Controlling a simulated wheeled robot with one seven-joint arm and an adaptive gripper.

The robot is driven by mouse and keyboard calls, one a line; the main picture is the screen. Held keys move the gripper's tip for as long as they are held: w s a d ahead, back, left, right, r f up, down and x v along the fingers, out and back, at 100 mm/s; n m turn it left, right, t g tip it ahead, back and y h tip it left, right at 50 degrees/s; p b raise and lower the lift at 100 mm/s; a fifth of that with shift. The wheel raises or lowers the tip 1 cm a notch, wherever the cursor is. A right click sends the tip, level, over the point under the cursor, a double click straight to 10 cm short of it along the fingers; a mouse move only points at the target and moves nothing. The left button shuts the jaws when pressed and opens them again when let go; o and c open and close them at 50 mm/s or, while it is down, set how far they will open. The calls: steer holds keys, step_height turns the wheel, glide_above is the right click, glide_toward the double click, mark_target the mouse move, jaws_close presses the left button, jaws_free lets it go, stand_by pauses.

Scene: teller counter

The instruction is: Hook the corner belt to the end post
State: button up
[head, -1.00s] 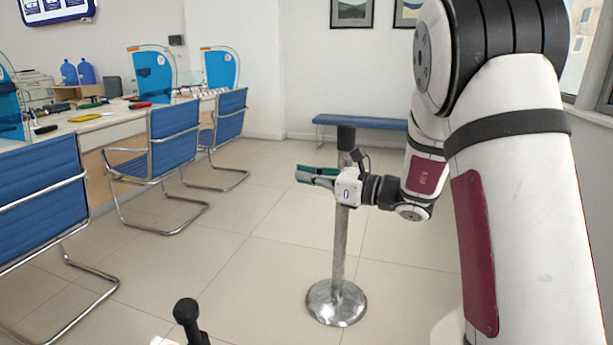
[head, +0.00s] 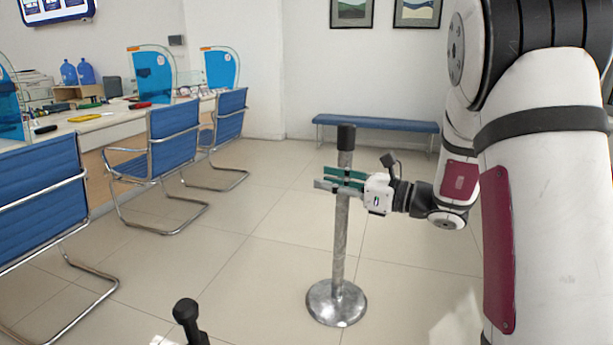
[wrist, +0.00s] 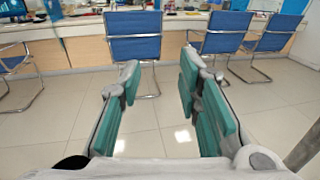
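A metal post (head: 341,240) with a black top (head: 346,138) and a round base (head: 337,303) stands upright on the floor. My gripper (head: 326,177) crosses in front of its upper part in the head view, its teal-padded fingers pointing left. In the wrist view my gripper (wrist: 159,72) is open, with nothing between the fingers. A grey strip (wrist: 306,148) at the right edge of the wrist view looks like the post, outside the fingers; I cannot tell whether they touch. I cannot make out a belt or its hook in either view.
Blue chairs (head: 172,140) line a long counter (head: 98,124) on the left. A blue bench (head: 376,124) stands against the back wall.

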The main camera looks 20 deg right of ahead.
steer(key=v, duration=0.6)
